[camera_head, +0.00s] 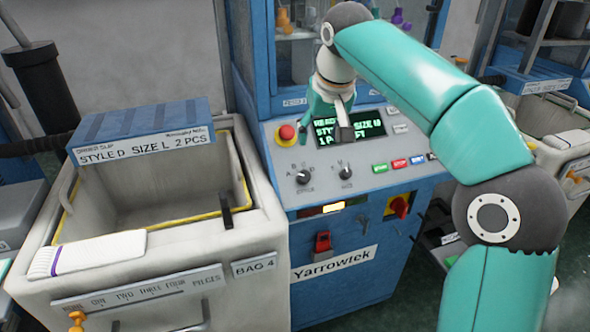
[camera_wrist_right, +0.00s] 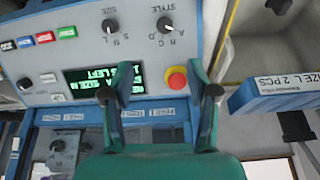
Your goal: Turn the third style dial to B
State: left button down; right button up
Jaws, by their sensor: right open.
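The style dial (camera_head: 303,177) is a dark knob marked with letters A to D on the light panel of the Yarrowtek machine; I cannot tell surely which letter it points to. It also shows upside down at the top of the right wrist view (camera_wrist_right: 165,24). The size dial (camera_head: 346,173) is beside it. My right gripper (camera_head: 326,132) is open and empty, in front of the green display (camera_head: 372,124), apart from the dial. Its two fingers frame part of the panel in the right wrist view (camera_wrist_right: 160,75). My left gripper is out of view.
A red stop button (camera_head: 286,133) is close to the dial. Coloured buttons (camera_head: 399,164) line the panel's right. A grey bin (camera_head: 265,222) with a style D label (camera_head: 140,147) stands left.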

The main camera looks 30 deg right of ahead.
aim_at(304, 175)
jog(key=x, duration=0.5)
jog(key=b+x, duration=0.1)
jog(key=x, duration=0.5)
jog(key=a+b+x, duration=0.1)
jog(key=x, duration=0.4)
jog(key=shift+w+d+f, duration=0.1)
jog(key=shift+w+f, duration=0.15)
jog(key=shift+w, duration=0.2)
jog(key=shift+c, duration=0.2)
grip_shut()
